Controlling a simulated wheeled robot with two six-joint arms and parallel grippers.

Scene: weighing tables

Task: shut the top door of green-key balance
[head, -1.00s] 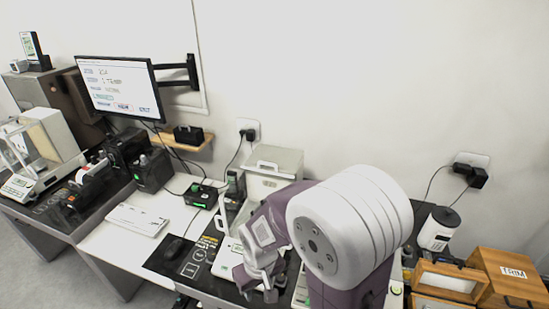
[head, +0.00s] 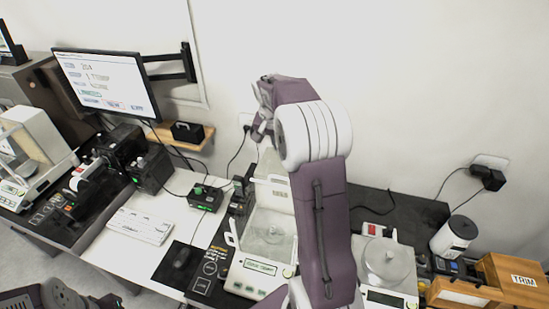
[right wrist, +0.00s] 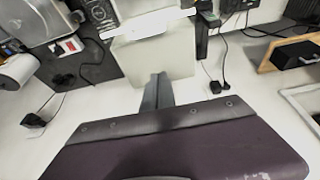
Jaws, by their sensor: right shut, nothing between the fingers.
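The middle balance (head: 262,262) has a white base, a green-lit display and a clear weighing chamber with a pan inside.
Another balance (head: 30,150) stands at the far left. A round-pan balance (head: 388,262) stands to the right, with a white jar (head: 453,236) and a wooden box (head: 510,278) beyond. A monitor (head: 108,82) and small shelf (head: 180,140) are on the wall.

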